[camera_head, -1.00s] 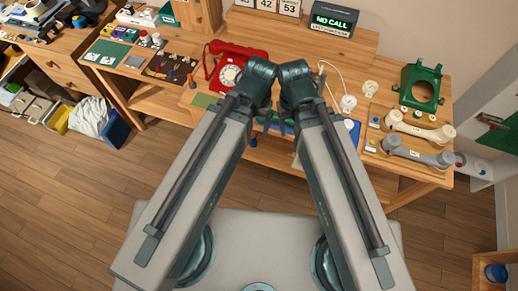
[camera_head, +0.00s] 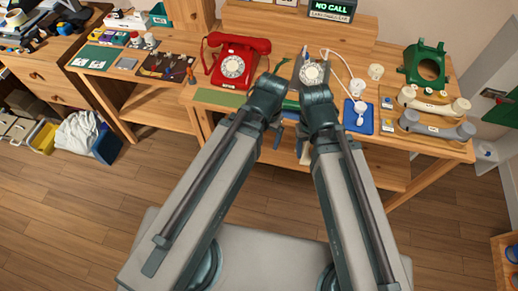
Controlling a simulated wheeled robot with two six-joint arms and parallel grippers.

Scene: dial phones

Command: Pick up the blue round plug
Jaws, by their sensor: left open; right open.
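I cannot make out the blue round plug for certain; the small parts on the bench are too small to tell apart. My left gripper (camera_head: 277,136) hangs below its wrist at the bench's front edge, mostly hidden by my own arm. My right gripper (camera_head: 301,146) is just right of it, also partly hidden. Both are open, and I see nothing held in them. A blue tray (camera_head: 350,124) lies right of my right wrist with a white piece (camera_head: 360,113) on it. A white dial (camera_head: 313,74) stands behind my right wrist.
A red dial phone (camera_head: 233,65) stands left of my arms. A cream handset (camera_head: 434,101), a grey handset (camera_head: 437,125) and a green phone shell (camera_head: 425,66) are at the right. A blue object (camera_head: 513,281) sits in a wooden box at lower right.

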